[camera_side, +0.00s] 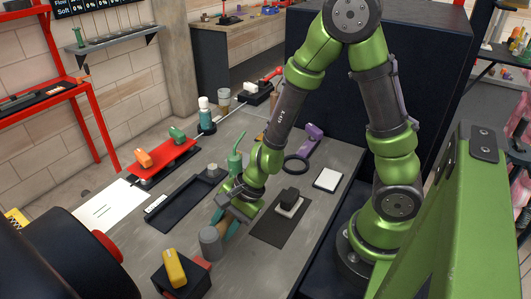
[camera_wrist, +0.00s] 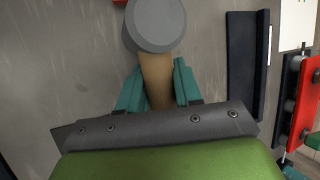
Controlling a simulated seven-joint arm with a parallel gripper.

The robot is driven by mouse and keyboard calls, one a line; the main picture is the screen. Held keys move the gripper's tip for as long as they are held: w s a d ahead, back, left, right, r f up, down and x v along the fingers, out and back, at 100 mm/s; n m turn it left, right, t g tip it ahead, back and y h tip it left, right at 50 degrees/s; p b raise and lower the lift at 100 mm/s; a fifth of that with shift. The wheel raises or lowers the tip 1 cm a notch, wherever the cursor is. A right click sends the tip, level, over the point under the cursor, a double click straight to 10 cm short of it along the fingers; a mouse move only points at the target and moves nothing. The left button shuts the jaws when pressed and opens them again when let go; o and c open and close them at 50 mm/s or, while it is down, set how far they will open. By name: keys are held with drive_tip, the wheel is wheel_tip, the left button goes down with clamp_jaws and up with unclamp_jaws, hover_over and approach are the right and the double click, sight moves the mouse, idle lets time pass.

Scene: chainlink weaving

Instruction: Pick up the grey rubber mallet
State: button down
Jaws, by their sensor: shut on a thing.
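The grey rubber mallet (camera_side: 210,242) has a grey cylindrical head and a tan wooden handle. It is at the front of the table in the side view, below my gripper (camera_side: 231,222). In the wrist view the mallet head (camera_wrist: 156,22) is at the top centre, and its handle (camera_wrist: 156,80) runs down between the teal fingers of my gripper (camera_wrist: 157,88). My gripper is shut on the handle. The lower end of the handle is hidden behind the gripper's dark plate. I cannot tell whether the head touches the table.
A black box with a yellow item (camera_side: 174,267) stands close to the mallet, at the front left. A long black tray (camera_side: 178,212) lies left of the gripper. A dark mat (camera_side: 268,232) with a black block (camera_side: 290,197) is to the right. Grey table shows between them.

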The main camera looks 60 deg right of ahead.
sight(223, 221)
drive_tip(key=shift+r, duration=0.15)
drive_tip(key=shift+r, duration=4.9)
